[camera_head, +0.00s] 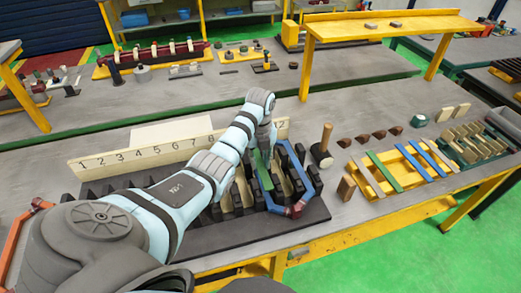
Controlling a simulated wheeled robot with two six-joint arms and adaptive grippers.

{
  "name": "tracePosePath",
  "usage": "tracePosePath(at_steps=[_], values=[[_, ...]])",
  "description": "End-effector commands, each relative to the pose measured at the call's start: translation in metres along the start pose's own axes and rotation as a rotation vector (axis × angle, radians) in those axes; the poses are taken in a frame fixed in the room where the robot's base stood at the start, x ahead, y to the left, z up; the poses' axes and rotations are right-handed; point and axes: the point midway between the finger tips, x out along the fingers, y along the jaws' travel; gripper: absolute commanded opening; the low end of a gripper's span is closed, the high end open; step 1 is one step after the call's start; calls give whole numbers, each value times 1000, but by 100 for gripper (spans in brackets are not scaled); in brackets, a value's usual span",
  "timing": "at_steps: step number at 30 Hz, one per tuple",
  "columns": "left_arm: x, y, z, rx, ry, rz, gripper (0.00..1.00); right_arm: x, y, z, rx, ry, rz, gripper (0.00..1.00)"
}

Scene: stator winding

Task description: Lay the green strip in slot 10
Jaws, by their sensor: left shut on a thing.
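My left gripper (266,146) points down over the right part of the dark slotted stator block (240,232). It is shut on a green strip (263,172), which hangs steeply below the jaws among the slot teeth. The strip's lower end is close to the teeth; I cannot tell whether it is inside a slot or which one. A blue coil (281,178) with red-brown ends lies across the right slots, beside the strip. The number board (150,152) behind shows 1 to 8 and part of 12; my arm hides the numbers between and many slots. My right gripper is not in view.
A yellow rack (412,177) with green and blue strips stands at right. A mallet (322,148), several brown wedges (378,135) and a green-and-white roll (419,120) are near it. An orange coil (12,250) is at the left edge. A yellow shelf (390,24) spans the back.

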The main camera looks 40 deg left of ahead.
Motion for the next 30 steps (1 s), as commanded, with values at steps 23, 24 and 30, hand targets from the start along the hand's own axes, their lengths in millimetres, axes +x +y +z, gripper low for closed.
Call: tracePosePath(at_steps=[23, 24, 30], values=[[13, 0, 0, 0, 0, 0, 0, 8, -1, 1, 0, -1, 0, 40], [14, 0, 0, 0, 0, 0, 0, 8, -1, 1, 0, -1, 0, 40], [20, 0, 0, 0, 0, 0, 0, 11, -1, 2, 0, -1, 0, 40]])
